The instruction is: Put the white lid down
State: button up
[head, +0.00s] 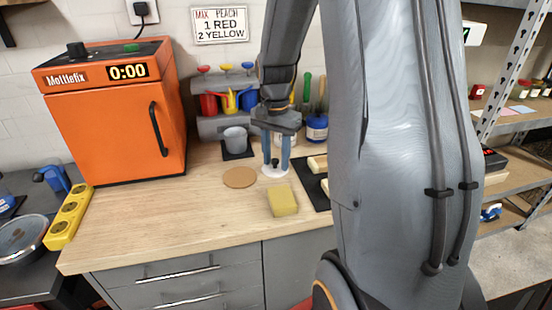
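The white lid (275,173) is a small round disc in the head view, at the lower ends of my gripper's fingers, near the middle of the workbench. My gripper (277,164) points straight down, with its two blue-grey fingers apart. A small dark part, perhaps the lid's knob, shows between the fingertips. I cannot tell whether the fingers touch it. The lid looks level and at or very close to the wooden top. The fingers hide part of it.
A round cork mat (239,178) lies left of the lid, and a yellow sponge (283,200) lies in front. A grey cup (236,140) stands behind on a dark mat. A blue-labelled jar (316,128) stands behind right. An orange oven (115,120) fills the left.

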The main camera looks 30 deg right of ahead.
aim_at(276, 161)
notch_tip(276, 161, up, 12)
jog(key=b, duration=0.1)
jog(key=shift+b, duration=0.3)
dwell(0.5)
